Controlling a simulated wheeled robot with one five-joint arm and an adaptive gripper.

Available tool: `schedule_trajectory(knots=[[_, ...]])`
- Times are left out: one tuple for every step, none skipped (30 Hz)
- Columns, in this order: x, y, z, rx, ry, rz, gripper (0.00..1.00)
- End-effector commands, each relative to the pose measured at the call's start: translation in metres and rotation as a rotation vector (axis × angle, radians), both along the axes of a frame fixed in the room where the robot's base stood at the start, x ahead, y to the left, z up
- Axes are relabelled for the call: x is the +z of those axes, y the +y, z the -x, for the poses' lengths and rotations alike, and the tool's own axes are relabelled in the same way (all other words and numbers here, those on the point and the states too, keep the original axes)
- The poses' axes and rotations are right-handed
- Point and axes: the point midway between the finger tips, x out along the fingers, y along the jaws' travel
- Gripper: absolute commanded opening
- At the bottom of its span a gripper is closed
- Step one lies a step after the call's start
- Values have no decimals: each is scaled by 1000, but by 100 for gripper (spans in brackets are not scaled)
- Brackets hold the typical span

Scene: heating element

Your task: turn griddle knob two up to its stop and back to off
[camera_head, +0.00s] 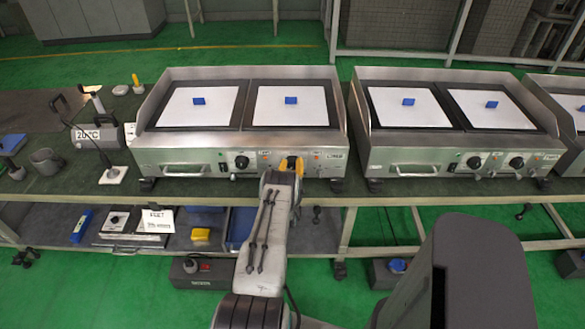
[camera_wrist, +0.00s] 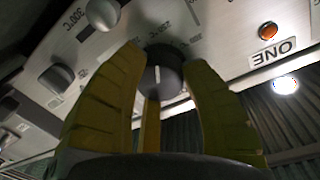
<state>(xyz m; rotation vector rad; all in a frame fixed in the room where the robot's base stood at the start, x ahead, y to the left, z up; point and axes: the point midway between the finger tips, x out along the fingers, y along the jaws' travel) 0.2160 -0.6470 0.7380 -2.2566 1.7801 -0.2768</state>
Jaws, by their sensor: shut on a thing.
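The left griddle (camera_head: 200,142) stands on the bench with two dark knobs on its front panel. Its left knob (camera_head: 242,161) is free. My gripper (camera_head: 290,163), with yellow fingers, is at the right knob and mostly covers it in the head view. In the wrist view my gripper (camera_wrist: 162,58) is shut on that dark round knob (camera_wrist: 160,77), with fingers on both sides. A pale pointer line shows on the knob's face. Printed temperature marks lie around it, partly hidden by the fingers. An upside-down label ONE (camera_wrist: 275,52) and an orange lamp (camera_wrist: 268,30) are beside it.
A second griddle (camera_head: 440,155) stands close on the right. Blue blocks (camera_head: 291,99) lie on white sheets on the plates. A grey box with a probe (camera_head: 97,134) stands at the left.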

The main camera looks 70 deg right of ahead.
Motion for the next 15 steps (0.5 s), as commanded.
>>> schedule_trajectory(knots=[[-3, -1, -1, 0, -21, -4, 9], [-2, -1, -1, 1, -33, -8, 9], [-1, -1, -1, 1, -45, -11, 9], [-1, -1, -1, 1, -51, -14, 9], [0, -1, -1, 1, -57, -15, 9], [0, -1, -1, 1, -61, -16, 9], [1, -1, -1, 0, -63, -17, 9], [1, -1, -1, 0, -63, -18, 9], [1, -1, -1, 1, -63, -18, 9], [1, -1, -1, 1, -62, -17, 9], [1, -1, -1, 1, -62, -17, 9], [1, -1, -1, 1, -62, -17, 9], [1, -1, -1, 1, -62, -17, 9], [1, -1, -1, 1, -62, -17, 43], [1, -1, -1, 1, -62, -17, 46]])
